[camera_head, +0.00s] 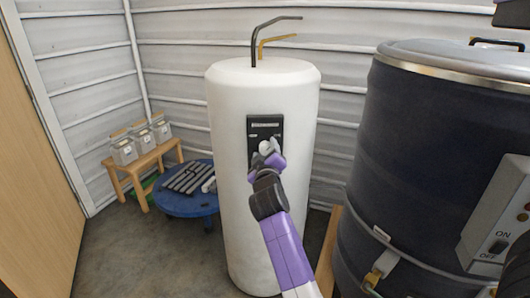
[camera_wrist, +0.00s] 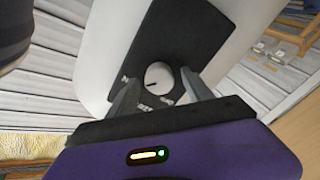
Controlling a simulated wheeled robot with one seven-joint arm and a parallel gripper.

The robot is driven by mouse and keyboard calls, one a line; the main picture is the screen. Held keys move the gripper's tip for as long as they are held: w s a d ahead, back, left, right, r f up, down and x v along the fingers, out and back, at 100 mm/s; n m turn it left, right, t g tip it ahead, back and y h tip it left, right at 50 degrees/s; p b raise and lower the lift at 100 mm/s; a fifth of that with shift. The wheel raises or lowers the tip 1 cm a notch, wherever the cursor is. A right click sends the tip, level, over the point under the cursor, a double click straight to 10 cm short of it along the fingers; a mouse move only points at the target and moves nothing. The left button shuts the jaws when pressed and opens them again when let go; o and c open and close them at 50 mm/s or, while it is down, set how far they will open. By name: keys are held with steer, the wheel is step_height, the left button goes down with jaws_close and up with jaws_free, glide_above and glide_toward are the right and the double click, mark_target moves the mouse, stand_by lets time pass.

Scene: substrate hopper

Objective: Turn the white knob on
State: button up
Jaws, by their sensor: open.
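The white knob (camera_wrist: 158,76) is round and sits on a black control panel (camera_wrist: 178,35) in the wrist view. The panel is on the front of a tall white cylindrical tank (camera_head: 235,200) in the head view. My gripper (camera_wrist: 158,88) is open, with one finger on each side of the knob. I cannot tell whether the fingers touch it. In the head view my gripper (camera_head: 266,148) is in front of the panel (camera_head: 264,123) and covers most of its lower part. Pale lettering lies around the knob, partly hidden by the fingers.
A large dark drum (camera_head: 430,160) with an ON/OFF switch box (camera_head: 497,225) stands close on the right. Two bent pipes rise from the tank top.

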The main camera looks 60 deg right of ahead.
steer(key=v, duration=0.7)
steer(key=shift+s+a+b, duration=0.15)
steer(key=shift+a+b, duration=0.2)
step_height(320, 180, up, 3)
steer(key=w+a+t, duration=0.2)
steer(key=t, duration=0.1)
steer(key=s+a+f+n+t+y, duration=0.1)
steer(key=s+a+f+t+y, duration=0.15)
steer(key=a, duration=0.45)
steer(key=s+a+f+n+t+y+p, duration=0.1)
steer(key=a+f+t+y, duration=0.15)
steer(key=a, duration=0.55)
steer(key=s+a+f+n+t+y, duration=0.1)
steer(key=s+a+n+y, duration=0.1)
steer(key=a+y, duration=0.35)
steer(key=s+a+f+g+y+p, duration=0.1)
steer(key=s+a+f+y, duration=0.1)
steer(key=s+a, duration=0.7)
steer(key=s+a+f+g+y+p, duration=0.1)
steer(key=s+a+f+g+y, duration=0.1)
steer(key=s+a, duration=0.6)
steer(key=s+f+y, duration=0.1)
steer(key=s, duration=0.5)
steer(key=shift+a+m+p, duration=0.3)
steer(key=shift+a+m, duration=0.1)
